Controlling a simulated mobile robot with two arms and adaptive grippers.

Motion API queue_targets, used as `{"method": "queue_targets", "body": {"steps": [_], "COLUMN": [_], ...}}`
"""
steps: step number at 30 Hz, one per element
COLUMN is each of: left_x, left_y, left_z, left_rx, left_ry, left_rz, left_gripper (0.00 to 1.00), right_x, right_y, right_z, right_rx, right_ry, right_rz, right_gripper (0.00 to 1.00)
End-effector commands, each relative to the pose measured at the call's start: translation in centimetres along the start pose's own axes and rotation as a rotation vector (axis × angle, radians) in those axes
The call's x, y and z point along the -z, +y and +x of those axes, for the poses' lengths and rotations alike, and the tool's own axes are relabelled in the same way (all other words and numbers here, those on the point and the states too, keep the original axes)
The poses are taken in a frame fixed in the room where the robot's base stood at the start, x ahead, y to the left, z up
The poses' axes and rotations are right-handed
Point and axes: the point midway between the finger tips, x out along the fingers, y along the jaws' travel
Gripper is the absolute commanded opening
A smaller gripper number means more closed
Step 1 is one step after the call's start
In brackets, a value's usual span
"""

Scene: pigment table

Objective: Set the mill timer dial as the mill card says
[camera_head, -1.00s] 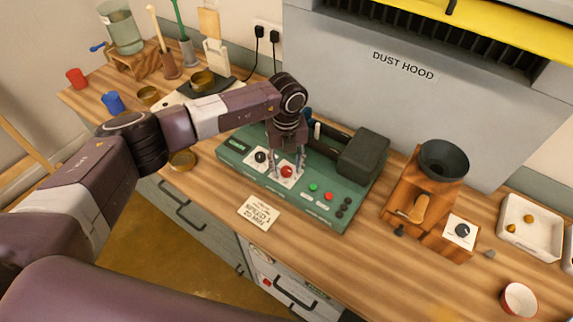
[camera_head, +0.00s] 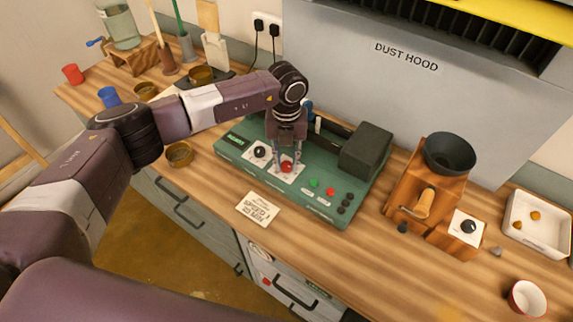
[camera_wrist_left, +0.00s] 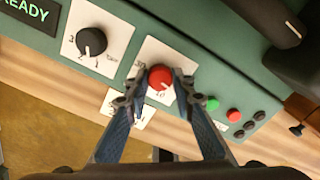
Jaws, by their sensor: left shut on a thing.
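The green mill (camera_head: 305,212) stands on the bench under the dust hood. On its top are a black dial (camera_head: 260,152) and a red dial (camera_head: 286,167), each on a white scale plate. My left gripper (camera_head: 287,160) points down at the red dial; in the left wrist view its fingertips (camera_wrist_left: 160,80) are shut on the sides of the red dial (camera_wrist_left: 161,77). The black dial (camera_wrist_left: 91,41) is free beside it. The mill card (camera_head: 258,207) lies on the bench in front of the mill; its writing is too small to read surely. My right gripper is not in view.
A green button (camera_head: 314,183), a red button (camera_head: 330,191) and several black knobs sit right of the red dial. A wooden grinder (camera_head: 425,190) with its own dial, a white tray (camera_head: 537,240) and a bowl (camera_head: 527,298) stand to the right. Brass dishes (camera_head: 179,154) are at left.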

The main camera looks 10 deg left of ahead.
Motion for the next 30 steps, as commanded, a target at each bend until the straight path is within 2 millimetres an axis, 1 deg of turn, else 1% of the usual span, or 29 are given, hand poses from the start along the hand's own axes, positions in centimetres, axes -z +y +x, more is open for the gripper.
{"method": "queue_targets", "body": {"steps": [1, 9, 21, 30], "left_x": [-0.2, -0.2, -0.2, -0.2], "left_y": [0.0, 0.0, 0.0, 0.0], "left_z": [0.5, 0.6, 0.5, 0.4], "left_rx": [0.002, 0.000, 0.000, -0.001], "left_ry": [-0.004, -0.005, -0.005, -0.006], "left_rz": [0.042, 0.299, 0.678, 0.963], "left_gripper": [0.00, 0.00, 0.00, 0.00], "right_x": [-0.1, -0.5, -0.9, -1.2], "right_y": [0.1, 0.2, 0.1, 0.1], "right_z": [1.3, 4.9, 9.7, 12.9], "right_rx": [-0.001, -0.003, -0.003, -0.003], "right_ry": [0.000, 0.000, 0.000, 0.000], "right_rz": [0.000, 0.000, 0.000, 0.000], "right_gripper": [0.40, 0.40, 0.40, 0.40]}}
